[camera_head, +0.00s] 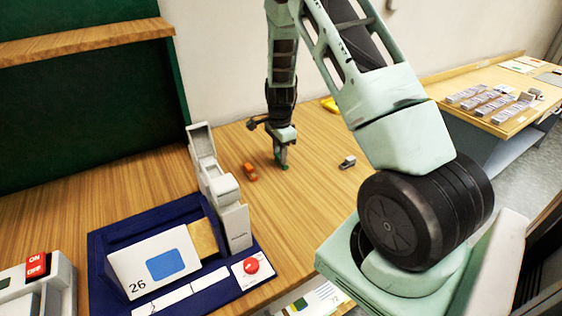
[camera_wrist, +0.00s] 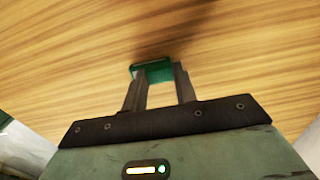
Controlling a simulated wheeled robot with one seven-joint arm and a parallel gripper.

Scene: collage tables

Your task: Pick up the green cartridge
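The green cartridge (camera_wrist: 153,69) lies on the wooden table just beyond my fingertips in the wrist view. Its left end shows past my left finger, and its right end is close to my right finger. In the head view the cartridge (camera_head: 284,167) is a small green patch under my gripper (camera_head: 281,157), mostly hidden by the fingers. My gripper (camera_wrist: 160,68) points down with its fingers apart, over the cartridge. Whether the fingers touch it is unclear.
An orange piece (camera_head: 250,172) lies left of my gripper, and a small grey piece (camera_head: 347,162) lies to its right. A blue-based device (camera_head: 108,242) with a grey upright and red button stands at front left. Bare wood surrounds the cartridge.

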